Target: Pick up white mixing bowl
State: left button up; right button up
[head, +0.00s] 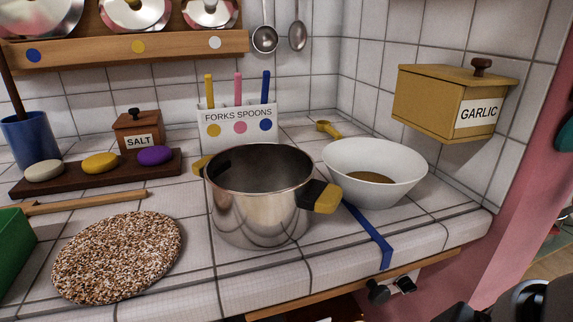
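The white mixing bowl (400,190) stands upright on the tiled counter, right of the steel pot. Its inside is visible, with a brownish patch at the bottom. A blue strip (370,236) lies on the counter in front of it and runs to the counter's front edge. Dark parts with a light piece, apparently my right gripper (391,289), show below the counter's front edge, in front of and lower than the bowl. They are apart from the bowl, and their opening is unclear. My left gripper is not in view.
A steel pot (258,215) with yellow-and-black handles stands close left of the bowl. A yellow scoop (328,129) lies behind the bowl. A GARLIC box (435,103) is on the wall above right. A speckled round mat (118,257) lies front left.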

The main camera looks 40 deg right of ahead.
aim_at(371, 174)
jog(key=z, duration=1.45)
